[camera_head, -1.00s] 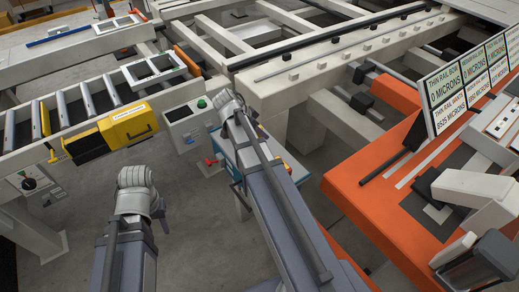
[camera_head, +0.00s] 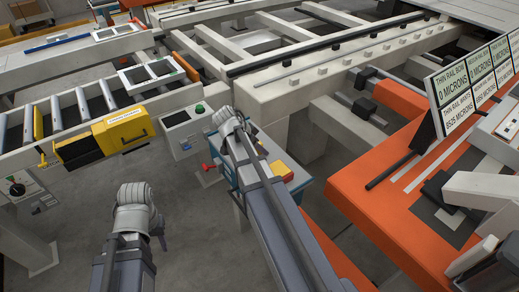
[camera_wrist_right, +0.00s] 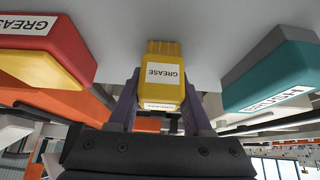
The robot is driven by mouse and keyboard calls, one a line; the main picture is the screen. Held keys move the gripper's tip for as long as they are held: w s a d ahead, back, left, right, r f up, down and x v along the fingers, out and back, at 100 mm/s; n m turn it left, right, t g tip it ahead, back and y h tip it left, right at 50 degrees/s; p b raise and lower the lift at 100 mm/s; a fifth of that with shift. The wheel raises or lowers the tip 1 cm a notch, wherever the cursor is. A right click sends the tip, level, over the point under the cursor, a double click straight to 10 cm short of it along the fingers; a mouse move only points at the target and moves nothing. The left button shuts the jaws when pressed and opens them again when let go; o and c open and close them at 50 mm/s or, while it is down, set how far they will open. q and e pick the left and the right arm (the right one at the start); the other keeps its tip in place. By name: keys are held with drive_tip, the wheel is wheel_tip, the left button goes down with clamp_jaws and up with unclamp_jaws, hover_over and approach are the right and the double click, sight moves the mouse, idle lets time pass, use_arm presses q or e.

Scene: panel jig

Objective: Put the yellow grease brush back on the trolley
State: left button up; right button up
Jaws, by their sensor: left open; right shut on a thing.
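The yellow grease brush (camera_wrist_right: 163,75), with a white GREASE label, is between the fingers of my right gripper (camera_wrist_right: 160,110) in the right wrist view. The gripper is shut on it. A light grey surface lies behind the brush; I cannot tell if they touch. In the head view the blue trolley (camera_head: 302,178) is partly covered by my right arm, which hides the brush and right fingertips. My left gripper (camera_head: 162,238) hangs low at the left, open, away from the trolley, its fingers mostly hidden.
A red and yellow block (camera_wrist_right: 45,48) and a teal block (camera_wrist_right: 270,75) flank the brush in the wrist view. An orange machine table (camera_head: 370,195) stands right of the trolley. A roller conveyor (camera_head: 75,120) with a yellow box (camera_head: 122,130) is at the left.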

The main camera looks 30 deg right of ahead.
drive_tip(key=shift+f, duration=0.15)
drive_tip(key=o, duration=1.2)
drive_tip(key=shift+a+r+p, duration=0.1)
drive_tip(key=shift+r+p, duration=0.2)
drive_tip(key=shift+r, duration=0.15)
drive_tip(key=p+v, duration=0.9)
drive_tip(key=v, duration=0.2)
drive_tip(key=shift+a+r, duration=0.2)
drive_tip(key=s+a+f+n+y, duration=0.1)
drive_tip(key=s+a+n+y, duration=0.1)
drive_tip(key=s+a+n, duration=0.5)
drive_tip(key=s+a+f+n+y, duration=0.2)
drive_tip(key=s+a+n, duration=0.6)
drive_tip(key=a+n, duration=0.5)
drive_tip(key=a+y, duration=0.1)
drive_tip(key=a, duration=0.3)
drive_tip(key=shift+s+a+f+n+g, duration=0.25)
drive_tip(key=shift+a+n+g, duration=0.05)
drive_tip(key=shift+a+n, duration=0.1)
